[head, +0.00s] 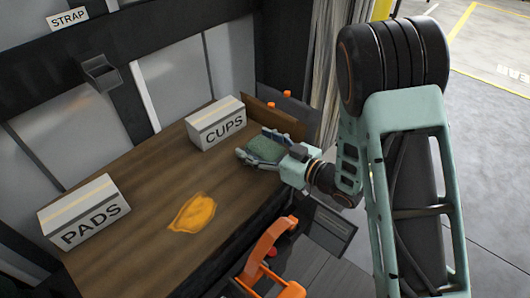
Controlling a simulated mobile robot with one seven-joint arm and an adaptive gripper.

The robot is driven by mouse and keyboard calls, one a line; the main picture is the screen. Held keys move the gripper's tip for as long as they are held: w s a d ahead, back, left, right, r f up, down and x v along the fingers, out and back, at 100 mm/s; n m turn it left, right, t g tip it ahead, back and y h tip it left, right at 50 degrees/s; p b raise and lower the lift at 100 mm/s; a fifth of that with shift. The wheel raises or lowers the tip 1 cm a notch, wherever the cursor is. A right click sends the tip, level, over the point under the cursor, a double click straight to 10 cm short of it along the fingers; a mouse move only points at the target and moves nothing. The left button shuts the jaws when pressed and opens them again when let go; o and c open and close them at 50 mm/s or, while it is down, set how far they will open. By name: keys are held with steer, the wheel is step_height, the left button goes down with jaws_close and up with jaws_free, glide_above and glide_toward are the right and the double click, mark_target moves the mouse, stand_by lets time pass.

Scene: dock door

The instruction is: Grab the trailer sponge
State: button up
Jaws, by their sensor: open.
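A green block that looks like the sponge (265,150) is at the right part of the brown wooden table top (150,185), just right of and in front of the CUPS box. My gripper (256,144) reaches in from the right, its fingers open on either side of the sponge. The fingers and palm hide some of the sponge's edges. I cannot tell whether the fingers touch it, or whether it rests on the table.
The CUPS box (216,122) stands close behind the gripper, to its left. A PADS box (84,212) is at the left front. A yellow-orange flat patch (193,211) lies mid-table. An orange handle-like part (269,245) rises by the front edge. A STRAP label (69,18) is above.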

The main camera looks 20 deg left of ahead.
steer(key=shift+x, duration=1.25)
steer(key=shift+c, duration=0.5)
steer(key=c, duration=0.7)
